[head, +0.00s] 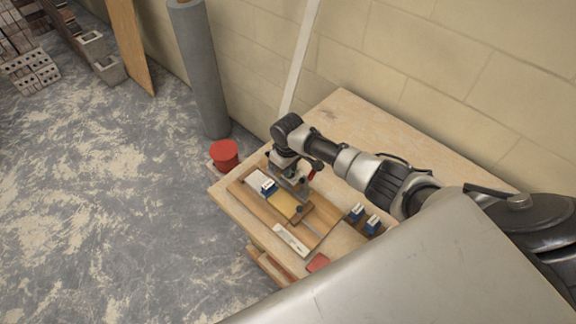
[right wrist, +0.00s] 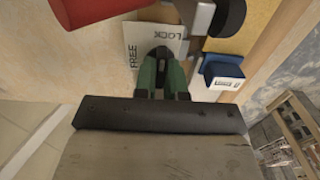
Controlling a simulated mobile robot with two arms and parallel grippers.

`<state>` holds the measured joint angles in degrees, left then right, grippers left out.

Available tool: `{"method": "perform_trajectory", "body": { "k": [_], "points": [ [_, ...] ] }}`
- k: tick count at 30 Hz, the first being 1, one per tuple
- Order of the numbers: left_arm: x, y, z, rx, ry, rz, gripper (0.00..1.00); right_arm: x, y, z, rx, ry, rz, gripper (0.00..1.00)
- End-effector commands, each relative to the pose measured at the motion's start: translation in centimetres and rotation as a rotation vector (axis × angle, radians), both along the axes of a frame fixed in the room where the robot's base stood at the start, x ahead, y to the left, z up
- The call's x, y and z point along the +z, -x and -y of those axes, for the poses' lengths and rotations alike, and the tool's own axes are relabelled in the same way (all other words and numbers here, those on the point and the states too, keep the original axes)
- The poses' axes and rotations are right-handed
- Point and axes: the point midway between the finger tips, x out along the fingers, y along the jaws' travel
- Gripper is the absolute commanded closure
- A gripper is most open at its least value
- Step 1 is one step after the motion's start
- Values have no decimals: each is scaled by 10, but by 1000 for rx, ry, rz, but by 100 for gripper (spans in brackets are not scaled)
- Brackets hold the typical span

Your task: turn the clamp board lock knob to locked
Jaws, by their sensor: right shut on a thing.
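The clamp board (head: 250,204) lies on the wooden workbench near its left side. My right gripper (head: 292,178) is over the board's far part, fingers pointing down. In the right wrist view my right gripper (right wrist: 163,72) has its green fingers close together, in front of a white plate (right wrist: 136,50) lettered LOCK and FREE. It is shut on the lock knob, which the fingers hide; its pointing direction cannot be told. My left gripper is not in view.
A blue block (head: 268,187) with a white label sits on the board. Two more blue blocks (head: 357,212) stand right of it. A red thing (right wrist: 95,10) and a black round part (right wrist: 228,18) are close to my fingers.

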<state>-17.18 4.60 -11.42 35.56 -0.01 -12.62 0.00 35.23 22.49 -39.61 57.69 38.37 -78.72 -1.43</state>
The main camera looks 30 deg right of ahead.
Motion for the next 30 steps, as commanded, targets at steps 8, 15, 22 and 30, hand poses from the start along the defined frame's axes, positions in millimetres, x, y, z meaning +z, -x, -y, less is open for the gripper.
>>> {"method": "perform_trajectory", "body": {
  "k": [8,15,22,30],
  "points": [
    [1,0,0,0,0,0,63,0,-1,0,-11,-1,2,100],
    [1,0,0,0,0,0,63,1,-1,0,-11,-1,2,80],
    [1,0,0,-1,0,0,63,0,0,0,-10,0,1,64],
    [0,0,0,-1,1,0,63,8,-1,0,-8,-1,2,64]
  ]
}}
